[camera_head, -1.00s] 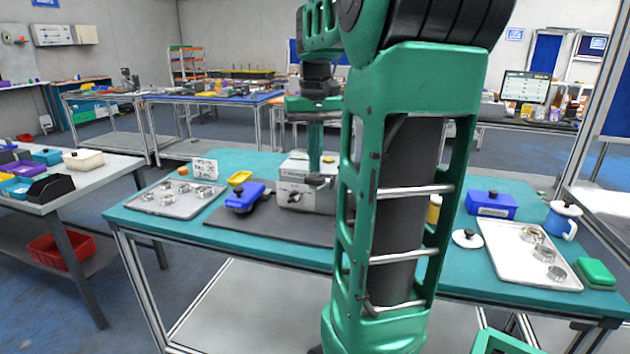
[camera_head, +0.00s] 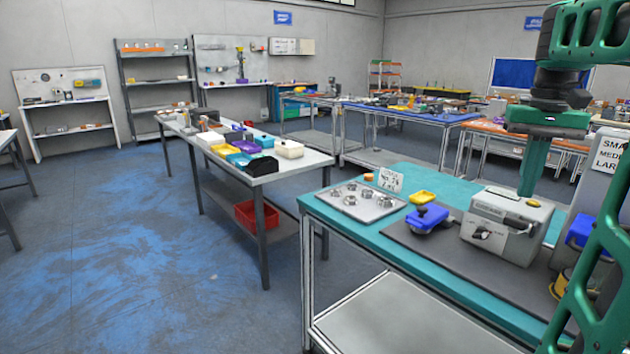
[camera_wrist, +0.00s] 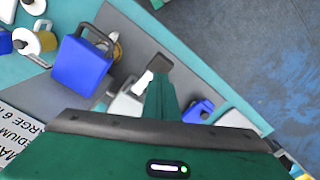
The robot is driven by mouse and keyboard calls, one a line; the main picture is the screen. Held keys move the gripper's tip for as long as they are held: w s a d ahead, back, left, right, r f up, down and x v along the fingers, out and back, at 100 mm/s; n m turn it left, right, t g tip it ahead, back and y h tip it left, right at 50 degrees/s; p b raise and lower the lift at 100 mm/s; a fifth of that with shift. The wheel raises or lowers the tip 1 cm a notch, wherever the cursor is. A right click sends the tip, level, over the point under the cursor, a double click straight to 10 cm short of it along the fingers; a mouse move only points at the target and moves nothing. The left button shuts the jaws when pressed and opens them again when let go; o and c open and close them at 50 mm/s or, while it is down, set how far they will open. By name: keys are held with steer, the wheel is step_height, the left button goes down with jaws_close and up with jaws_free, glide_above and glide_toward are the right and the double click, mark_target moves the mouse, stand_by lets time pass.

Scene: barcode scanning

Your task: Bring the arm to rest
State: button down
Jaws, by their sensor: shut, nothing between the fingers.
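My arm (camera_head: 590,55) comes in from the right of the head view, with my gripper (camera_head: 529,190) pointing down. The green fingers are together with nothing held between them. They end over or just behind a grey box (camera_head: 492,236) in the head view; I cannot tell the exact gap. In the wrist view my gripper (camera_wrist: 160,72) shows as one green column over the work table, near a whitish object.
A blue device (camera_head: 428,218) and a steel-part tray (camera_head: 345,206) stand left of the grey box on the teal table (camera_head: 400,178). A blue box (camera_wrist: 80,68) stands beside my gripper in the wrist view. Open blue floor (camera_head: 130,250) lies left.

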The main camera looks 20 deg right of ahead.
steer(key=w+a+f+n+t, duration=0.1)
steer(key=a+f+n+t, duration=0.15)
steer(key=a+f, duration=0.5)
steer(key=w+a+f+n+t, duration=0.1)
steer(key=a+f+n, duration=0.3)
steer(key=a, duration=0.7)
steer(key=w+a+f+n+t, duration=0.1)
steer(key=a+f, duration=0.6)
steer(key=a, duration=0.3)
steer(key=s+d+f+m+g, duration=0.1)
steer(key=s+d+m+g, duration=0.1)
steer(key=s+d, duration=0.4)
steer(key=s+d+f+m+g, duration=0.1)
steer(key=s+d+m, duration=0.3)
steer(key=s, duration=0.7)
steer(key=shift+d+g, duration=0.85)
steer(key=shift+d, duration=0.15)
steer(key=shift+m, duration=0.25)
steer(key=shift+w+f, duration=0.2)
steer(key=shift+w, duration=0.5)
